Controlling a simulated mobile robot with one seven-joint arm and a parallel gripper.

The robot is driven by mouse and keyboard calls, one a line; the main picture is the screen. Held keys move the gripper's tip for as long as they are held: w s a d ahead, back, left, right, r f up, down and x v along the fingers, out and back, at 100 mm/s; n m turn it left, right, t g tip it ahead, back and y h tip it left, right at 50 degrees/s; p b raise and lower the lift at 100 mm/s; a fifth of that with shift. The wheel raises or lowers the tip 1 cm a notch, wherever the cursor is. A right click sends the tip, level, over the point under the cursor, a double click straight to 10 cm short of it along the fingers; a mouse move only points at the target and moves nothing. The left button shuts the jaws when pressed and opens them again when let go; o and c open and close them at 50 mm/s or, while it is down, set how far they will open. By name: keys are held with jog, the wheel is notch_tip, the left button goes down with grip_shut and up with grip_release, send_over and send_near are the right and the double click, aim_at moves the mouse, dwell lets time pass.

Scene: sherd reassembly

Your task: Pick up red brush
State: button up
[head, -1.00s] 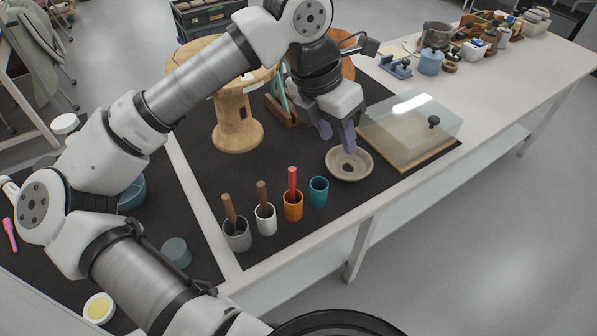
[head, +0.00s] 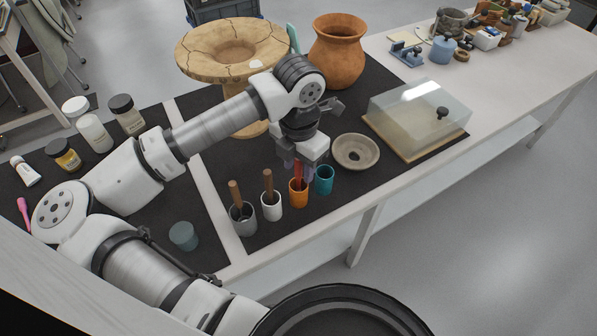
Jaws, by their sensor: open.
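The red brush (head: 299,172) stands upright in the orange cup (head: 298,193) near the table's front edge. Its red handle sticks up above the rim. My gripper (head: 297,170) points down right over the orange cup, with its fingers at the upper part of the red handle. The fingers are open. The upper end of the handle is partly hidden by the gripper, and I cannot tell whether a finger touches it.
A teal cup (head: 324,180) stands close on the right. A white cup (head: 271,205) and a grey cup (head: 243,218), each with a brown handle, stand on the left. A shallow bowl (head: 356,152), a clear-lidded case (head: 418,115) and a cracked wooden-looking pedestal dish (head: 231,47) are nearby.

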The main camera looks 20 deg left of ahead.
aim_at(298, 177)
jog(key=shift+w+a+f+p, duration=0.1)
jog(key=shift+f+p, duration=0.2)
jog(key=shift+f, duration=1.3)
grip_shut()
jog(key=shift+r, duration=0.15)
